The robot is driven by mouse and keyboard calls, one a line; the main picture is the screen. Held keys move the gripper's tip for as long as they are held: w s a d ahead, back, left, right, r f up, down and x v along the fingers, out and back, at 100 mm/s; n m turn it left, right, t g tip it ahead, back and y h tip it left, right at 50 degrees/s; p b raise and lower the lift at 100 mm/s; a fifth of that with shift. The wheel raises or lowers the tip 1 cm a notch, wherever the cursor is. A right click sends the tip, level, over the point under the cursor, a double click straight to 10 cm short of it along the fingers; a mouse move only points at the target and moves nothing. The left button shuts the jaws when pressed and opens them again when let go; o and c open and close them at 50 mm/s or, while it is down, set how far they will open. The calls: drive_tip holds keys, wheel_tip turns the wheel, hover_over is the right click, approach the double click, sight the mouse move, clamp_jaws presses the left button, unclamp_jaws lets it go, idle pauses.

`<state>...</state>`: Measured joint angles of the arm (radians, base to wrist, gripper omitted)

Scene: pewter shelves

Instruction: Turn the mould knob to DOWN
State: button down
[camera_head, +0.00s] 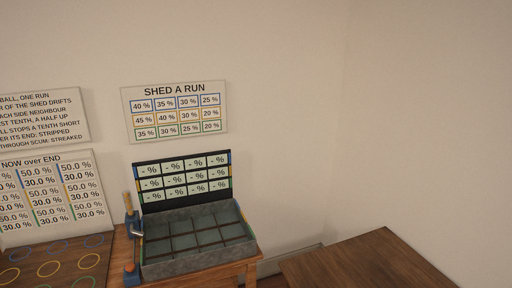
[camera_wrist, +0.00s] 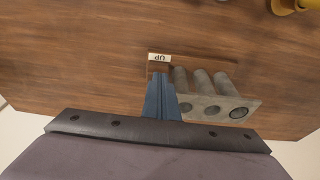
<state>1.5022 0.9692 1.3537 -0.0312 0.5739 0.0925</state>
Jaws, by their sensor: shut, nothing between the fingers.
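In the wrist view my gripper (camera_wrist: 160,78) is shut, with its blue fingers together and nothing between them. The fingertips are just below a small white label (camera_wrist: 159,57) that reads UP, upside down in this view. A grey metal mould (camera_wrist: 222,107) with 3 round tubes lies directly right of the fingers. I cannot make out the mould knob; the fingers may hide it. I cannot tell whether the fingers touch the mould. My gripper is not in the head view.
Brown wooden tabletop (camera_wrist: 80,60) around the mould is mostly bare. A yellow object (camera_wrist: 285,5) is at the top right corner. The head view shows a grey divided tray (camera_head: 195,240), a percent board (camera_head: 184,180), a blue-based lever (camera_head: 131,222) and a bare wooden table (camera_head: 365,262).

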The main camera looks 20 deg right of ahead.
drive_tip(key=shift+s+d+r+b, duration=0.1)
drive_tip(key=shift+s+d+b, duration=0.15)
drive_tip(key=shift+b, duration=0.15)
idle(0.4)
drive_tip(key=shift+a, duration=0.5)
drive_tip(key=p+v, duration=0.2)
drive_tip(key=v, duration=0.1)
drive_tip(key=d+p+v, duration=0.1)
drive_tip(key=p+v, duration=0.1)
drive_tip(key=shift+r, duration=0.5)
